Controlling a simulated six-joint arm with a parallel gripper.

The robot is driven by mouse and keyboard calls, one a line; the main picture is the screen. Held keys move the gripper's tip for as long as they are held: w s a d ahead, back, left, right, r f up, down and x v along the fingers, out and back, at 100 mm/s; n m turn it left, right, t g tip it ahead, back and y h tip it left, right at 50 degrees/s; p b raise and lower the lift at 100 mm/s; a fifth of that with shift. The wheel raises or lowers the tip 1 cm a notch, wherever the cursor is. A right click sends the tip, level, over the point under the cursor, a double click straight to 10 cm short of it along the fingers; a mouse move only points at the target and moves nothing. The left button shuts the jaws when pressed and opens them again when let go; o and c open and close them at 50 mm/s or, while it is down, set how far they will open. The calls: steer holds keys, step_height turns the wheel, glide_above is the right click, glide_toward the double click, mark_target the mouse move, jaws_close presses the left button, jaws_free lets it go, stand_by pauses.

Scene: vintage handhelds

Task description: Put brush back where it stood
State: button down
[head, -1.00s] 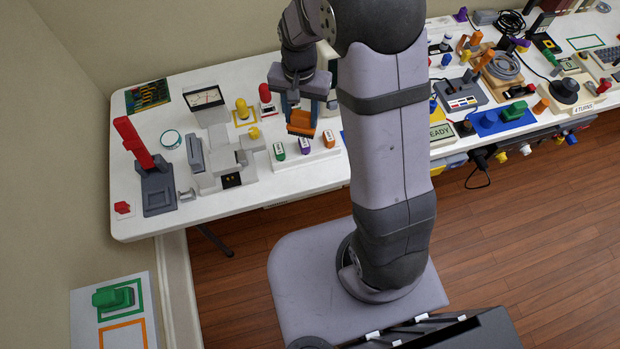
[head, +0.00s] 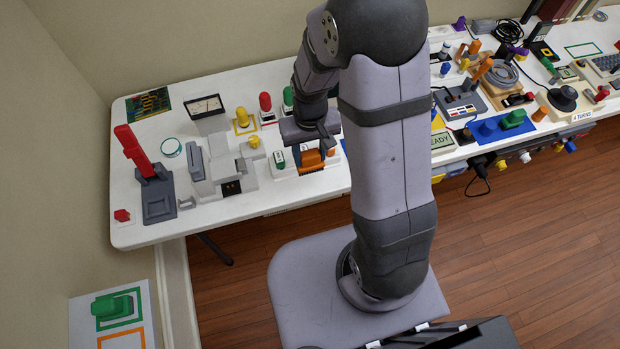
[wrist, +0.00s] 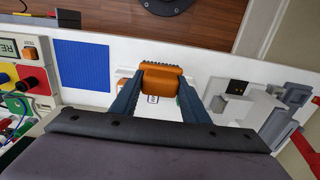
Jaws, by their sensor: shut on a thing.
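An orange block-like thing (head: 311,160), which I take to be the brush, is between the fingers of my gripper (head: 313,152). In the wrist view the orange thing (wrist: 161,77) is clamped between the two dark blue fingertips (wrist: 160,84). A white board (head: 78,312) at lower left has an empty orange outline (head: 124,332) and a green outline (head: 142,309). A green brush-shaped thing (head: 115,304) lies at the green outline.
A grey machine (head: 225,170) and a red-handled lever (head: 135,150) stand left on the table (head: 130,230). A blue mat (wrist: 84,65) shows in the wrist view.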

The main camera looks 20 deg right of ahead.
steer(key=shift+f+p, duration=0.85)
steer(key=shift+f, duration=3.9)
steer(key=shift+f, duration=0.2)
steer(key=c, duration=1)
jaws_free()
steer(key=shift+r, duration=0.3)
